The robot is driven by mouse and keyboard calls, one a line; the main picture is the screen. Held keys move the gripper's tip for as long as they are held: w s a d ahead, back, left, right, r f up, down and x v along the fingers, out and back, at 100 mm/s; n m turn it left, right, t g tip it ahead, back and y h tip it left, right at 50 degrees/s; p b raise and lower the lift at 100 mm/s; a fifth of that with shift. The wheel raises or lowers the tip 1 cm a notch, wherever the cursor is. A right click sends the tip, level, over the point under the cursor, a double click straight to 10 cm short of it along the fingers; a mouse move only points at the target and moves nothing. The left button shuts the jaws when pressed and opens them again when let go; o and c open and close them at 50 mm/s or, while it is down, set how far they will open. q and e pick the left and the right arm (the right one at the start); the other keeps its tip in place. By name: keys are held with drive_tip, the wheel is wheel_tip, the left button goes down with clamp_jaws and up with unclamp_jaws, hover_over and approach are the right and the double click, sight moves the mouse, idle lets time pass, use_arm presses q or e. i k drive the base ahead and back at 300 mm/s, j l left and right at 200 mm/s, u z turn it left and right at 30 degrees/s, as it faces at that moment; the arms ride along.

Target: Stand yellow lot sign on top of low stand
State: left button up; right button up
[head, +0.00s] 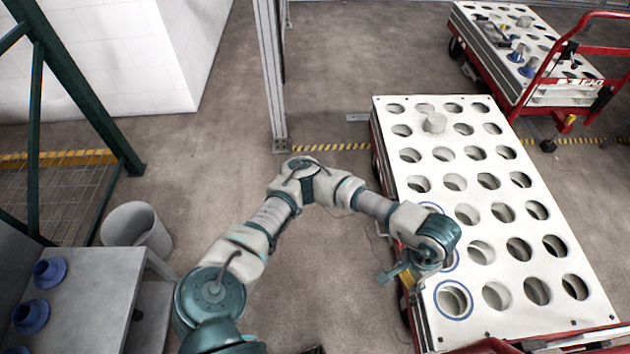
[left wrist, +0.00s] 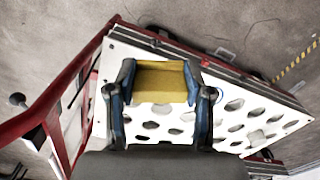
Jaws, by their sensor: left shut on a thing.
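The yellow lot sign (left wrist: 160,82) shows in the left wrist view as a yellow block-like piece between my fingers. My left gripper (left wrist: 162,88) is shut on it, with one dark finger on each side. Whether the sign touches the cart top cannot be told. No thing is clearly marked as the low stand; a low grey bench (head: 95,290) stands at the left. My right gripper is not in view.
The white holed cart top (head: 467,240) has a red frame and a small pale cylinder (head: 434,122) on it. Another red cart (head: 545,97) stands at the back right. A grey bin (head: 137,228), blue flanged parts (head: 49,271) and a metal post (head: 270,80) are leftward. Floor between is mostly clear.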

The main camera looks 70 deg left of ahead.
sight(102, 298)
drive_tip(key=u, duration=3.1)
